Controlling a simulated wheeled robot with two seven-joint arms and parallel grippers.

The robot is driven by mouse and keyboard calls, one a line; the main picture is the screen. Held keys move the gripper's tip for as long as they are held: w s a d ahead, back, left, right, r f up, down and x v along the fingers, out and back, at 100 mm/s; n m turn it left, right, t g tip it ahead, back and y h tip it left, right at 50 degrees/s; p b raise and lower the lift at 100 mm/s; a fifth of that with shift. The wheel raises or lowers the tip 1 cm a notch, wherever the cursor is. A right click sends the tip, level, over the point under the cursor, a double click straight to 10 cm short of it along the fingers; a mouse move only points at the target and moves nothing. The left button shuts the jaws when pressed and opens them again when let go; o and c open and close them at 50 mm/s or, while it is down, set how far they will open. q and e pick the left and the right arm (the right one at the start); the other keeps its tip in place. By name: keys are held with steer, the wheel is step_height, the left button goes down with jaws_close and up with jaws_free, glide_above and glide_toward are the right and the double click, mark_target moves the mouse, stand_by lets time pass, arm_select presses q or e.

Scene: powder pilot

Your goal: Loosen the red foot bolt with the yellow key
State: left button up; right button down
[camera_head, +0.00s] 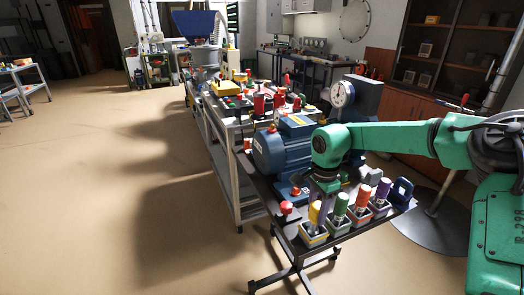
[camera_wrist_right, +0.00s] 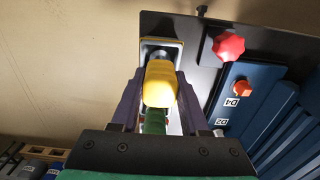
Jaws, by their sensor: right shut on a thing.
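The yellow key (camera_head: 315,212) stands upright at its yellow-rimmed holder (camera_head: 313,239) on the dark table's near end. My right gripper (camera_head: 321,194) reaches down on it from above. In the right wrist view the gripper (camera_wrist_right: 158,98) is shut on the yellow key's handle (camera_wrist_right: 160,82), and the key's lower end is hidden. An orange-red bolt (camera_wrist_right: 243,88) sits on the blue motor foot beside a D4 label; it also shows in the head view (camera_head: 295,191). A red star knob (camera_wrist_right: 228,46) stands at the table corner, also in the head view (camera_head: 286,207). My left gripper is out of view.
Green (camera_head: 341,204), orange (camera_head: 362,198) and purple (camera_head: 382,190) handled keys stand in a row right of the yellow one. The blue motor (camera_head: 273,152) rises behind them. A cluttered bench extends farther back. Open floor lies to the left.

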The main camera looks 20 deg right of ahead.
steer(key=shift+r+p, duration=1.35)
steer(key=shift+r, duration=1.2)
